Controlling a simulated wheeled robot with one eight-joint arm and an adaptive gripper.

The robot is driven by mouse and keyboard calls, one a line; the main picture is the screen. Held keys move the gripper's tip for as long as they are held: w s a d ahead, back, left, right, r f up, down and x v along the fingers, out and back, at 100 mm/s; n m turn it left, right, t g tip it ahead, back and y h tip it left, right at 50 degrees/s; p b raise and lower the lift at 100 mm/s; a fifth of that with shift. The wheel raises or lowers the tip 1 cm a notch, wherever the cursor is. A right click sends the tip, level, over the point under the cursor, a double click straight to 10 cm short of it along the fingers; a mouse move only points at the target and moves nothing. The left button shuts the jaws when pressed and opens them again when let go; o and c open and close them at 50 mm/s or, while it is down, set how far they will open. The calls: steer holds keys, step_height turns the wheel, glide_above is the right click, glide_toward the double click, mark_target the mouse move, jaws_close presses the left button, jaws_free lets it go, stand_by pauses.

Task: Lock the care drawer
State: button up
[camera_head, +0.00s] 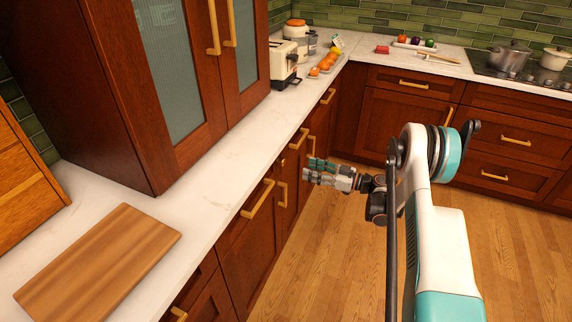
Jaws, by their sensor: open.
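No label marks the care drawer, so I cannot tell for sure which front it is. A red-brown drawer front with a brass bar handle (299,138) is under the counter edge, just beyond my gripper. A small brass piece (283,162) shows on the front near it; whether it is a lock or key is too small to tell. My gripper (305,169) is open, with its fingers pointing left at the cabinet fronts, close to them. I see nothing between the fingers. Whether they touch the front cannot be told.
A nearer drawer handle (258,199) sticks out left of my gripper, and a vertical door handle (283,194) is below. A cutting board (98,265) lies on the white counter (200,210). A toaster (284,62) stands farther back. The wood floor (315,270) is clear.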

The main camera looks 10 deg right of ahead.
mark_target(284, 162)
steer(key=b+x, duration=0.3)
steer(key=x, duration=0.7)
steer(key=shift+w+a, duration=0.25)
steer(key=shift+a, duration=0.05)
jaws_close()
